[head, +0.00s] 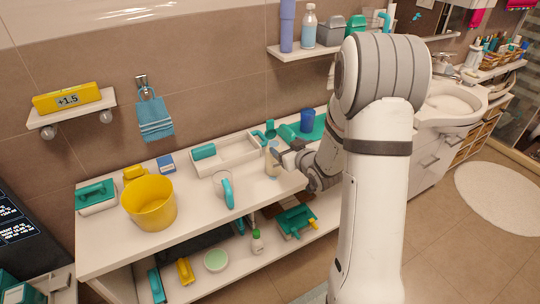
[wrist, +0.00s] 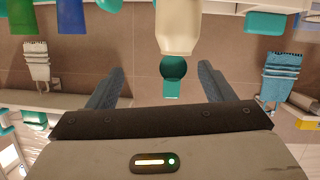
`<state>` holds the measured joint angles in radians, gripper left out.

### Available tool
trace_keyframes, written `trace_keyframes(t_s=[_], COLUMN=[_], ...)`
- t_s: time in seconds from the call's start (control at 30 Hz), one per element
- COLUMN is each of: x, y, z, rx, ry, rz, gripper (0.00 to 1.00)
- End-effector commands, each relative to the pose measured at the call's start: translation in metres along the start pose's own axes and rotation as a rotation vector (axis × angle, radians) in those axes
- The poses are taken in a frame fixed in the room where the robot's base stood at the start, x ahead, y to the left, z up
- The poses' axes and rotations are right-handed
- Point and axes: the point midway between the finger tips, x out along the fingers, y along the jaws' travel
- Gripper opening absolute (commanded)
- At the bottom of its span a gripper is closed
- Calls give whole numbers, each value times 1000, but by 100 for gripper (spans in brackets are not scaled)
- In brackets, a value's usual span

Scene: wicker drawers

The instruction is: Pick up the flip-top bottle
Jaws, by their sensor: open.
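The flip-top bottle stands upright on the white bench top. It has a cream body (head: 272,163) and, in the wrist view, a teal top below the body (wrist: 178,27), as that picture is upside down. My gripper (head: 279,154) is open and comes in from the right at the bottle's upper part. In the wrist view my gripper's two fingers (wrist: 158,78) are spread, with the bottle's top in line with the gap between them. The fingers are apart from the bottle there. In the head view my gripper hides part of the bottle.
A clear jug with a teal handle (head: 226,190) stands left of the bottle, and a white tray (head: 246,166) lies behind. A blue cup (head: 307,120) stands to the right, beyond my gripper. A yellow bucket (head: 149,203) is farther left. A shelf (head: 300,53) is above.

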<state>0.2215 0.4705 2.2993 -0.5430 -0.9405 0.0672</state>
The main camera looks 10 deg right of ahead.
Motion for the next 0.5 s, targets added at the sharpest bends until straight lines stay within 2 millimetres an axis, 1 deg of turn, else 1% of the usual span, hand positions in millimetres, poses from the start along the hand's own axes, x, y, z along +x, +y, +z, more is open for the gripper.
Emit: trace_keyframes(t_s=[0.03, 0.1, 0.2, 0.33, 0.43, 0.5], x=[9, 15, 18, 19, 20, 24], y=[-2, -7, -11, -16, -17, -18], z=[16, 26, 37, 47, 49, 46], rx=[15, 31, 57, 85, 96, 99], ry=[45, 115, 199, 273, 304, 314], rz=[-27, -62, -100, -133, -146, -150], gripper=[75, 75, 75, 75, 75, 75])
